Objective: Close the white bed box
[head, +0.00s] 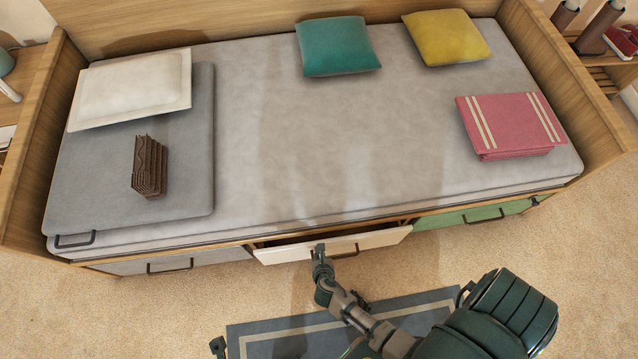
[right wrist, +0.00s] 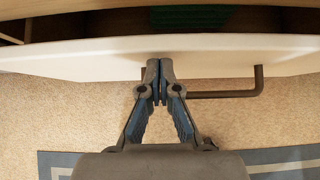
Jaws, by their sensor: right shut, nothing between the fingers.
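The white bed box (head: 333,244) is the middle drawer under the bed, and it stands partly pulled out. Its white front also spans the right wrist view (right wrist: 60,58), with a dark gap behind its top edge. Its dark handle (right wrist: 225,95) is to the right of the fingers in the right wrist view. My right gripper (head: 319,250) is shut and empty. Its fingertips (right wrist: 159,64) are at the outer face of the white front, beside the handle and not around it; they seem to touch the face. My left gripper is not recognisable in view.
A grey box (head: 215,257) is to the left and a green box (head: 455,219) to the right of the white one. The bed (head: 300,140) holds pillows and folded cloth. Something green (right wrist: 190,17) shows within the gap. A blue-grey mat (head: 290,325) lies in front.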

